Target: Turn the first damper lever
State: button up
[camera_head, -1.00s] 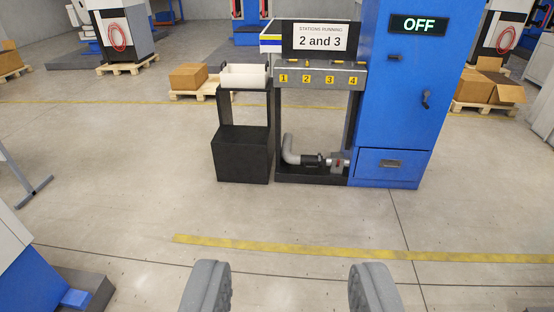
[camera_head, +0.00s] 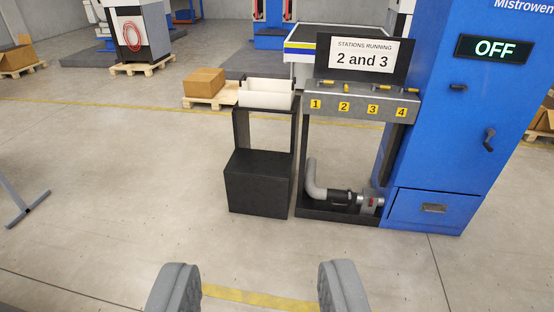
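A grey fixture rail (camera_head: 345,109) on a black stand carries yellow plates numbered 1 to 4. Small yellow damper levers sit along its top edge; the first lever (camera_head: 326,83) is above plate 1. It is small, and its exact angle is hard to tell. A sign (camera_head: 362,57) behind the rail reads "STATIONS RUNNING 2 and 3". My gripper (camera_head: 256,290) is open and empty at the bottom of the view, its two grey fingers wide apart. It is well short of the stand, over the floor.
A blue cabinet (camera_head: 440,130) with an "OFF" display stands right of the rail. A black stand with white bin (camera_head: 265,101) is on the left. A grey pipe and blower (camera_head: 345,197) sit low under the rail. The floor in front is clear.

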aim_at(319, 82)
jog(key=z, duration=0.15)
jog(key=i, duration=1.85)
jog(key=z, duration=0.25)
